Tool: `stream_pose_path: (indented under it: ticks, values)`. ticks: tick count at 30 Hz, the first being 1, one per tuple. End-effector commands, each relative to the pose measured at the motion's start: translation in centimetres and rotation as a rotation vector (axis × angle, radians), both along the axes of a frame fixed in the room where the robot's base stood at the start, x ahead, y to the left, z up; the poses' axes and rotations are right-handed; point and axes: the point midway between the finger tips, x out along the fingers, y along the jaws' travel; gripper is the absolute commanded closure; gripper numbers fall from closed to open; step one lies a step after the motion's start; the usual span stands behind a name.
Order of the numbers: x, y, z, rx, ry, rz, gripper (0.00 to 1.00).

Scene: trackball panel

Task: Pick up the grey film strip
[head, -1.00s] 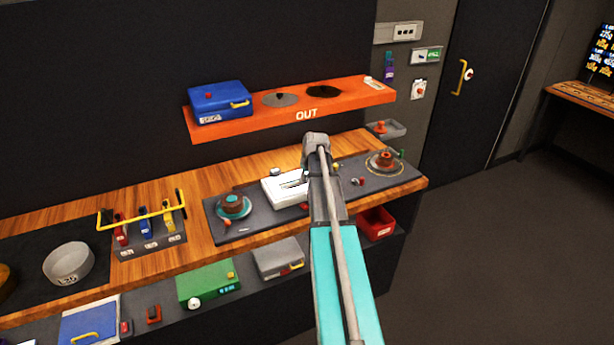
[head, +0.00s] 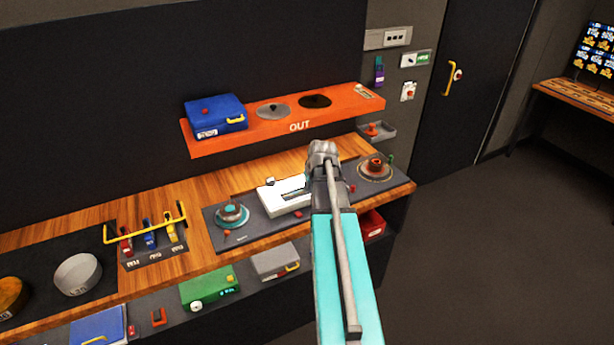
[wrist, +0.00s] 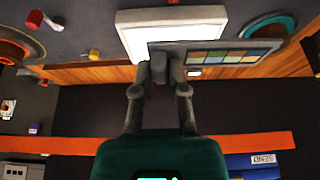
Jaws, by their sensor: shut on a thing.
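My gripper (wrist: 160,66) is shut on the grey film strip (wrist: 232,58), a flat grey piece with a row of small coloured frames. In the wrist view the strip sticks out to the right of the fingers, and its held end is hidden between them. It is beside and partly in front of the white box (wrist: 172,28); I cannot tell whether it touches it. In the head view my gripper (head: 322,152) is over the right end of the white box (head: 280,199), and the strip is largely hidden or too small to make out.
A teal-rimmed turntable (head: 232,216) is left of the white box and another turntable (head: 375,168) is right. The orange OUT shelf (head: 352,105) carries a blue case (head: 214,116) above the bench. A yellow rail (head: 146,227) stands farther left.

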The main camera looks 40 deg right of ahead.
Motion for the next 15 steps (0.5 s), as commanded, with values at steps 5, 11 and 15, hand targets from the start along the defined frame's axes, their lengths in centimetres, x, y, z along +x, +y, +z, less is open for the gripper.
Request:
stream_pose_path:
  ticks: [5, 11, 15]
  values:
    - [-1.6, 0.7, 0.8, 0.0, 0.0, -0.001, 1.0]
    - [-2.1, 0.8, 1.0, 0.0, 0.0, 0.0, 1.0]
    - [-2.1, 0.8, 1.0, 0.0, 0.0, 0.0, 1.0]
